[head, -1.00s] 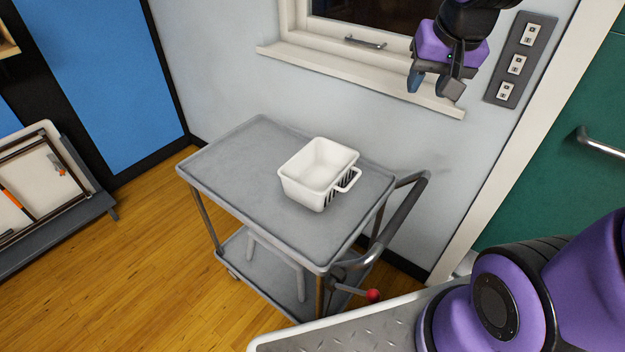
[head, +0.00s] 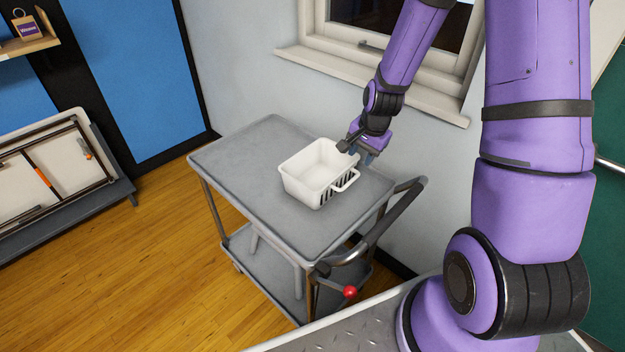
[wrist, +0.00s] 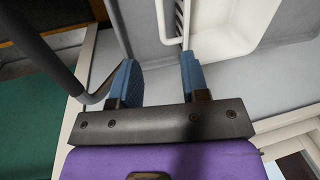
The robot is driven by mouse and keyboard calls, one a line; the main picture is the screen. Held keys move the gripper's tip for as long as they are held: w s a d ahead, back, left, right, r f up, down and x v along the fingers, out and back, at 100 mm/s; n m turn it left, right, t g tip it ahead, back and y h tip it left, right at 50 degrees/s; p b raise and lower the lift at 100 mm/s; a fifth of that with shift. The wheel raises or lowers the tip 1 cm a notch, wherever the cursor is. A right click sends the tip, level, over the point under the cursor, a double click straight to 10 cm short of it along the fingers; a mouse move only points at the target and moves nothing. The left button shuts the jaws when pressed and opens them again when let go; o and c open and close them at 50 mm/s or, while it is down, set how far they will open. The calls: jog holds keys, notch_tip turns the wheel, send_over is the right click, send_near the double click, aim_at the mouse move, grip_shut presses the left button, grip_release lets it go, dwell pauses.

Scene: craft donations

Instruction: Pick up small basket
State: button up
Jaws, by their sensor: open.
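The small white basket (head: 312,178) stands upright on the top shelf of the grey cart (head: 250,160), with a looped handle on its near right side. My gripper (head: 362,156) is just beyond the basket's right rear rim, on the wall side. In the wrist view my gripper (wrist: 157,82) has its two blue fingers apart, with nothing between them. The basket (wrist: 225,25) shows at the top of that view, just past the right finger. Whether a finger touches the basket I cannot tell.
The cart's push handle (head: 385,225) curves up at the right end. The wall and window sill (head: 370,85) are close behind. The cart top left of the basket is clear. A red knob (head: 350,292) sits low at the cart's near end.

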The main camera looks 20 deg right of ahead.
send_over(350, 181)
jog(key=s, duration=0.2)
jog(key=s+x, duration=0.1)
jog(key=x, duration=0.4)
jog(key=shift+m, duration=0.4)
jog(key=x, duration=0.4)
jog(key=shift+w+d+f, duration=0.1)
jog(key=shift+d+f, duration=0.25)
jog(key=shift+f, duration=0.05)
jog(key=shift+x, duration=2.65)
jog(key=shift+w, duration=0.2)
grip_shut()
